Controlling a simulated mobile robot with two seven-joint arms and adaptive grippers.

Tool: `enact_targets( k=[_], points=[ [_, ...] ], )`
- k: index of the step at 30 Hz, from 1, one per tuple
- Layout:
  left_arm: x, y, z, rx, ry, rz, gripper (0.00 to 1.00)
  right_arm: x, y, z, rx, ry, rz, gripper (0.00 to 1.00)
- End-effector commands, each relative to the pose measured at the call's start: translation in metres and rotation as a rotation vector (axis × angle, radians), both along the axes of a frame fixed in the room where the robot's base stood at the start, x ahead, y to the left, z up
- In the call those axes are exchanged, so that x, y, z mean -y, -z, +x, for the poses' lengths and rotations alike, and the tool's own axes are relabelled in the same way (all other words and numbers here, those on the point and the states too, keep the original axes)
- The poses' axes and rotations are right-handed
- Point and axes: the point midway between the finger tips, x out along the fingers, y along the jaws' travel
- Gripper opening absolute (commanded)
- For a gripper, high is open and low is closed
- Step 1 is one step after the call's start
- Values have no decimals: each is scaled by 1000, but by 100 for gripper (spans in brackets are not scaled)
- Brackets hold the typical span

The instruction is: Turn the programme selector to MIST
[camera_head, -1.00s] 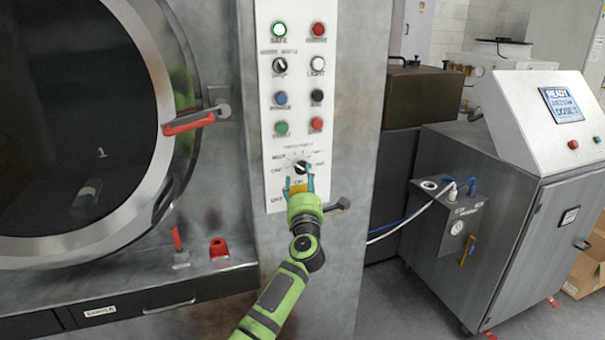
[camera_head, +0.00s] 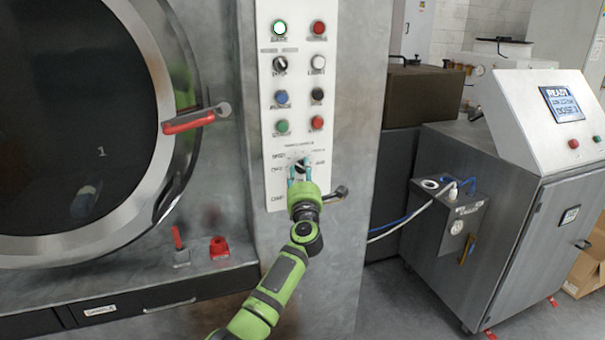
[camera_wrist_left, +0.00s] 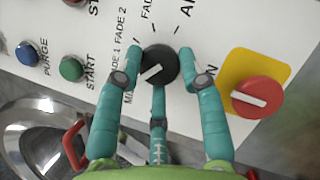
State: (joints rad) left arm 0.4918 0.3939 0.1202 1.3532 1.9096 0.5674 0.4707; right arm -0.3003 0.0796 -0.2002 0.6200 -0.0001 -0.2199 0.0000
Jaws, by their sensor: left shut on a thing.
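The programme selector (camera_head: 300,161) is a black round knob low on the white control panel (camera_head: 265,190). In the left wrist view the knob (camera_wrist_left: 160,62) has a white pointer line slanting to the lower left, towards partly hidden letters starting "MI". My left gripper (camera_head: 299,170) comes up from below, with its teal fingers on either side of the knob and shut on it. In the left wrist view a fingertip of the gripper (camera_wrist_left: 158,66) lies on each side, and a third finger sits below. The fingers cover part of the dial lettering. My right gripper is not in view.
A red knob (camera_wrist_left: 258,97) on a yellow plate sits close beside the right finger. Blue (camera_wrist_left: 27,52) and green (camera_wrist_left: 72,68) buttons are to the left. A red-handled door latch (camera_head: 188,122) juts out left of the panel. A grey handle (camera_head: 335,195) is right of the gripper.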

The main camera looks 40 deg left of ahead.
Motion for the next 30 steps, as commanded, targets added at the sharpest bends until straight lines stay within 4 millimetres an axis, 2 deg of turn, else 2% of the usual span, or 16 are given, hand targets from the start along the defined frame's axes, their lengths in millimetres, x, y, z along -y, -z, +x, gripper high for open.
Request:
enact_targets(
  k=[3, 6, 17, 18, 19, 20, 30],
  points=[
    [0, 4, 1, 68, 0, -33, 6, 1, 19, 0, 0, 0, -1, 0],
    [0, 3, 1, 113, 0, -55, 6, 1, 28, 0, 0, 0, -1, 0],
    [0, -3, 0, 138, -1, -66, 6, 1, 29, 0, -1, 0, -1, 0],
    [0, -3, 1, 138, 0, -66, 43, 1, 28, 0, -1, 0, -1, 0],
    [0, -3, 1, 138, 0, -66, 55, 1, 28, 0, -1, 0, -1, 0],
    [0, -3, 0, 138, -1, -66, 63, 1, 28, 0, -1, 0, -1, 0],
    [1, 0, 0, 135, 0, -67, 63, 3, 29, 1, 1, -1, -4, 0]
  ],
)
